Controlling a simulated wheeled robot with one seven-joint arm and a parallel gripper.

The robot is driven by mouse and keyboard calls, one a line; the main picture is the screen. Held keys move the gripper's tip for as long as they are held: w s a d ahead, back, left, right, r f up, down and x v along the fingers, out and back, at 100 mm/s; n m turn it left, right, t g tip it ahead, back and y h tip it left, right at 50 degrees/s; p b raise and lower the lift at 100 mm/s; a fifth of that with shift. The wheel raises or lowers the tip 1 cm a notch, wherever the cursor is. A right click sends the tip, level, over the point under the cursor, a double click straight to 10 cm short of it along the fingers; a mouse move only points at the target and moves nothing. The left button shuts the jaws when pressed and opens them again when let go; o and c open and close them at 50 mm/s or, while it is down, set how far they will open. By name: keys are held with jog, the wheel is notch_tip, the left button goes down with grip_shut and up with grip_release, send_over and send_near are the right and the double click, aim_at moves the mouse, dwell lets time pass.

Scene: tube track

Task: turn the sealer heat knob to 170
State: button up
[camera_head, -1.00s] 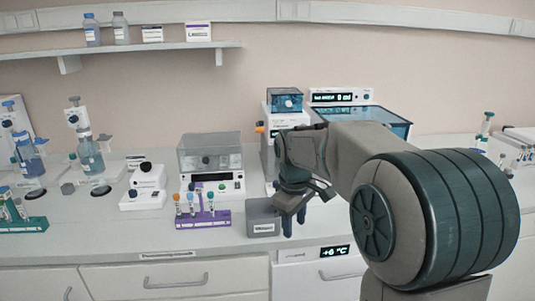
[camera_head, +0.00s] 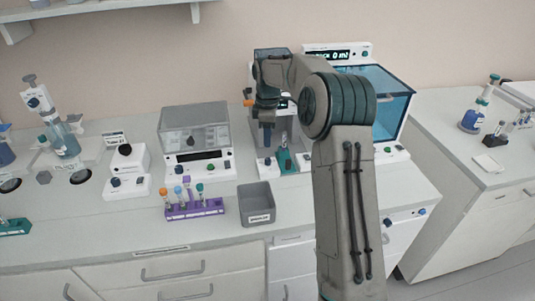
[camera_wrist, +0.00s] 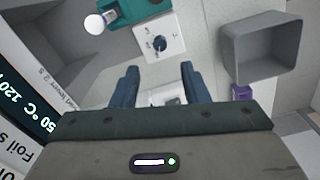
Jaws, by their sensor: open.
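The sealer (camera_head: 263,146) is a tall white and grey unit on the bench, partly hidden by my arm in the head view. In the wrist view, its dark blue heat knob (camera_wrist: 160,43) sits on a small white panel with dial marks around it. Its tilted display (camera_wrist: 22,112) shows part of a reading, "50 °C 120", cut off by the picture edge. My gripper (camera_wrist: 158,68) is open and empty, its two fingers pointing toward the panel and apart from the knob. In the head view, it hangs in front of the sealer.
A grey open bin (camera_head: 257,203) stands in front of the sealer; it also shows in the wrist view (camera_wrist: 262,45). A purple tube rack (camera_head: 194,209) is left of it. A clear-lidded device (camera_head: 196,145) stands left, a blue-windowed bath (camera_head: 388,100) right. A teal part (camera_wrist: 130,12) lies beside the knob panel.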

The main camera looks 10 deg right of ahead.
aim_at(268, 159)
notch_tip(268, 159, down, 9)
jog(key=shift+f+p, duration=0.2)
jog(key=shift+p, duration=0.45)
grip_shut()
